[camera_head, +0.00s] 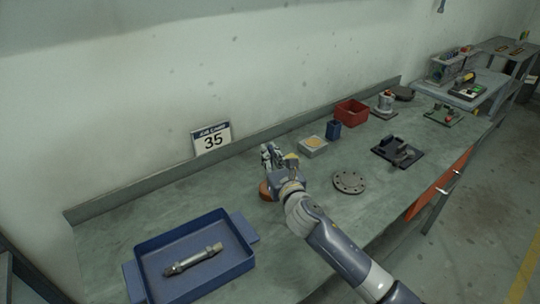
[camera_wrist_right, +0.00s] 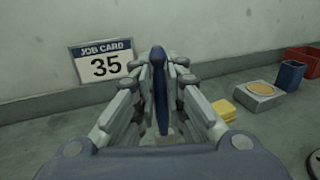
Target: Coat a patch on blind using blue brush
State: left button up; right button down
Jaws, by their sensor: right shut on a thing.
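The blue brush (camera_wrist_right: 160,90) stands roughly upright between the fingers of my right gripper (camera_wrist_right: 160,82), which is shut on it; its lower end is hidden. In the head view my right gripper (camera_head: 272,160) is above the middle of the bench. The blind (camera_head: 349,182), a grey round flange with bolt holes, lies flat on the bench to the right of the gripper. Its edge shows at the right of the wrist view (camera_wrist_right: 315,163). A grey square pot with a tan round top (camera_head: 313,145) sits behind the blind. My left gripper is not in view.
A blue tray (camera_head: 241,267) with a metal rod part (camera_head: 194,259) is at the front left. A brown round thing (camera_head: 265,190) is beside the gripper. A yellow block (camera_wrist_right: 227,108), blue cup (camera_head: 333,131), red bin (camera_head: 351,112) and dark fixture (camera_head: 398,152) stand rightward.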

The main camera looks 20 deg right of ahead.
aim_at(270, 145)
jog(key=shift+f, duration=0.45)
dwell(0.6)
jog(key=shift+r, duration=0.1)
notch_tip(270, 145, up, 7)
jog(key=p, duration=0.7)
jog(key=shift+s, duration=0.1)
dwell(0.6)
jog(key=s+f+b, duration=0.1)
jog(key=s+b, duration=0.2)
jog(key=s, duration=2)
jog(key=shift+a+f+h+b, duration=0.3)
jog(key=shift+a+f+b, duration=0.05)
jog(key=shift+a, duration=0.1)
